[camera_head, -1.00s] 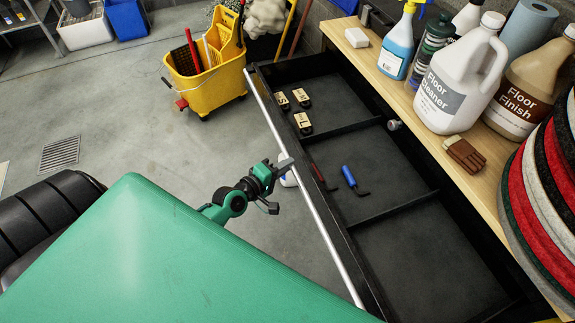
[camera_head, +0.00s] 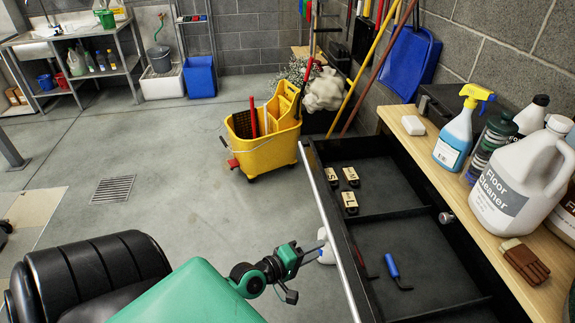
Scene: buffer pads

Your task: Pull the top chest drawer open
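The top chest drawer (camera_head: 393,238) is pulled out from under the wooden top, its black divided inside showing. Its long silver handle bar (camera_head: 327,218) runs along the front edge. My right gripper is out of view.
Several labelled blocks (camera_head: 348,173) and a blue-handled tool (camera_head: 391,265) lie in the drawer. Bottles, including floor cleaner (camera_head: 505,205), and a brown brush (camera_head: 524,262) stand on the wooden top (camera_head: 440,170). A yellow mop bucket (camera_head: 262,150) is beyond the drawer.

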